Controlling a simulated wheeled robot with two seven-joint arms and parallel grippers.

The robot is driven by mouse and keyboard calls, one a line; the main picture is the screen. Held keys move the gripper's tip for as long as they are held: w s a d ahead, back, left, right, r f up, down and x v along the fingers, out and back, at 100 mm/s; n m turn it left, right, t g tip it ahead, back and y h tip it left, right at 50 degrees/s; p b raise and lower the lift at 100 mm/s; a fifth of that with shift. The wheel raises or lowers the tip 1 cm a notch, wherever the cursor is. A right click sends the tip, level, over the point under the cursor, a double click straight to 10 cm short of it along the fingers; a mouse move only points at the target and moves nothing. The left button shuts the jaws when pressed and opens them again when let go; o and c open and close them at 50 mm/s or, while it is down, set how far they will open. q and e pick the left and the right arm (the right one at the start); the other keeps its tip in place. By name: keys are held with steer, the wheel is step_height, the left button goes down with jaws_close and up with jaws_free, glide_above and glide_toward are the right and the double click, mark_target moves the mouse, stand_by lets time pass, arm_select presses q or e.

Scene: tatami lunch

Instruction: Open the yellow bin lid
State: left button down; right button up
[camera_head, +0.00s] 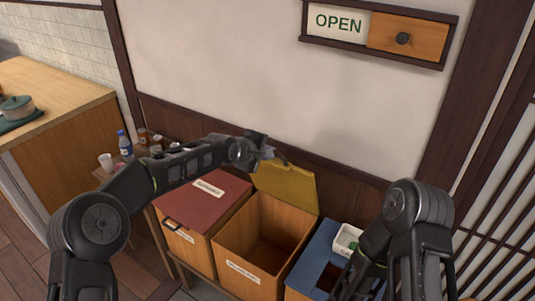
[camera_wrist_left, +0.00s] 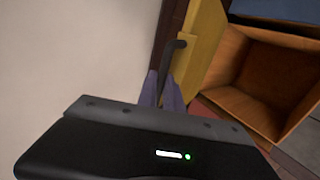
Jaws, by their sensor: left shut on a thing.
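The yellow lid (camera_head: 285,185) stands raised on the back edge of its wooden bin (camera_head: 243,265), close to the wall, so the bin's empty inside shows. The lid also shows in the left wrist view (camera_wrist_left: 199,45), with its dark handle (camera_wrist_left: 176,47). My left gripper (camera_head: 270,153) is at the lid's top edge. Its fingers (camera_wrist_left: 162,92) are shut on the handle. My right gripper (camera_head: 358,280) is low over the blue bin at the right; its fingertips are too dark to tell if they are open.
A red-lidded bin (camera_head: 205,199) stands closed to the left of the yellow one. Bottles and cups (camera_head: 125,145) stand on a shelf at the left. The wall is close behind.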

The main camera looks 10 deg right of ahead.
arm_select(q)
steer(key=c, duration=1.5)
jaws_free()
steer(key=shift+a+f, duration=0.15)
steer(key=shift+s, duration=0.1)
steer(key=b+v, duration=0.2)
steer(key=v, duration=0.6)
steer(key=shift+r+b, duration=0.2)
steer(key=shift+b, duration=0.1)
